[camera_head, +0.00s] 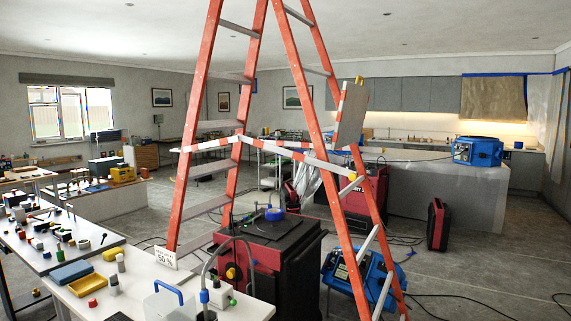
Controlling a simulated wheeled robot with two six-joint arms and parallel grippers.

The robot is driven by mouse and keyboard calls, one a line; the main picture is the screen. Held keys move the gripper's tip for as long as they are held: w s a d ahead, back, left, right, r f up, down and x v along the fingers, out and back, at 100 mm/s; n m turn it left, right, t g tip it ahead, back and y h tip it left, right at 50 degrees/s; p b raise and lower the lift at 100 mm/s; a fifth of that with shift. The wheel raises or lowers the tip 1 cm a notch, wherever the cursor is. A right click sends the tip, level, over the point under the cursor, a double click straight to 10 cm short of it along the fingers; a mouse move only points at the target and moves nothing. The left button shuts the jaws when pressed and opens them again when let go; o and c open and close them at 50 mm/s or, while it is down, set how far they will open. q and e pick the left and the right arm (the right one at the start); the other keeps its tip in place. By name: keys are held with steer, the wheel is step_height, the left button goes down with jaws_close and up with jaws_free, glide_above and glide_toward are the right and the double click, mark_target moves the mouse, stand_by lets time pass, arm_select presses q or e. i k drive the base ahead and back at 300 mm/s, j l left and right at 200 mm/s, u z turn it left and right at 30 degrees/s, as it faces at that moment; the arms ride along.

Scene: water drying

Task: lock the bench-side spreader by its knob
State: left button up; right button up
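An orange stepladder (200,110) stands spread in front of me, with grey treads. A red-and-white striped spreader bar (212,144) runs from its left rail to a bend near the middle. A striped bar (300,156) slopes from there down to the right rail, with a yellow knob (352,177) near its right end. I cannot tell whether either knob is locked. Neither of my grippers shows.
A white bench (250,308) at lower left holds a yellow tray (87,285), a blue sponge-like block (71,272) and small parts. A blue machine (345,275) and cables lie right; open floor is further right.

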mark_target(352, 176)
steer(key=i+l, duration=0.2)
steer(key=u, duration=0.45)
steer(key=i+j+u, duration=0.1)
steer(key=u, duration=0.75)
steer(key=i+u, duration=0.1)
steer(key=u, duration=0.8)
steer(key=i+u, duration=0.1)
steer(key=u, duration=0.35)
steer(key=l+u, duration=0.1)
steer(key=u, duration=0.3)
steer(key=i+l+u, duration=0.1)
steer(key=l+u, duration=0.15)
steer(key=u, duration=0.15)
steer(key=l+z, duration=0.8)
steer(key=k+l+z, duration=0.1)
steer(key=l+z, duration=0.3)
steer(key=l, duration=0.15)
steer(key=l+z, duration=0.45)
steer(key=i+l+z, duration=0.1)
steer(key=l+z, duration=0.3)
steer(key=l, duration=0.2)
